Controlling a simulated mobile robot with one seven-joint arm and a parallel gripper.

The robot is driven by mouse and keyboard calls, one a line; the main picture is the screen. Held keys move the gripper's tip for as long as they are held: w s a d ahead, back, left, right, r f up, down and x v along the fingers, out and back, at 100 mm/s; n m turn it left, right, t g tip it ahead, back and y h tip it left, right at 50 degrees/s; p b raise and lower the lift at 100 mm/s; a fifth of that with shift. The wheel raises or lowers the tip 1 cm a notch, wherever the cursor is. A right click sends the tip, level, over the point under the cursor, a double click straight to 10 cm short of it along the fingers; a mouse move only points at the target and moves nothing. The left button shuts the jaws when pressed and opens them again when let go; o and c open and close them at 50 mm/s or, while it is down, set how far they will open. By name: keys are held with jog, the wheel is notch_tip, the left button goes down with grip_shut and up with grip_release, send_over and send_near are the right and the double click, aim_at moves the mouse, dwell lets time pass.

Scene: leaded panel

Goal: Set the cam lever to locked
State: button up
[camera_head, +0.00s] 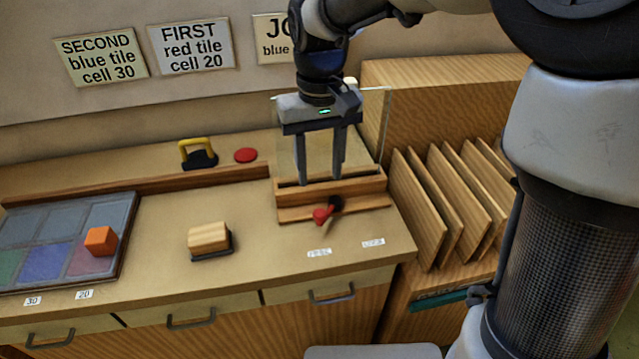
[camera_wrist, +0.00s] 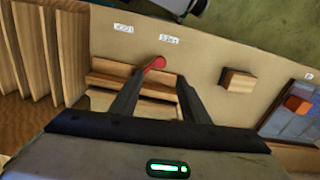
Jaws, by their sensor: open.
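The cam lever (camera_head: 321,215) has a red end and a dark pivot. It sits at the front of a wooden holder (camera_head: 290,213) that has a clear glass sheet standing in it. The red end points left and forward, toward the left of two small labels. My gripper (camera_head: 320,180) points down above the holder, its two fingers apart and nothing between them. In the wrist view the lever's red end (camera_wrist: 155,63) shows just beyond the fingertips (camera_wrist: 160,77). I cannot tell the exact gap between fingers and lever.
Two small labels, left (camera_head: 319,252) and right (camera_head: 373,242), lie on the bench front. A wooden block (camera_head: 208,237) on a dark base and a tile tray (camera_head: 135,215) with an orange cube (camera_head: 101,241) are left. Wooden panels (camera_head: 418,205) lean in a rack at right.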

aim_at(320, 213)
notch_tip(320, 213, down, 11)
jog(key=shift+r+b, duration=0.1)
jog(key=shift+b, duration=0.75)
grip_shut()
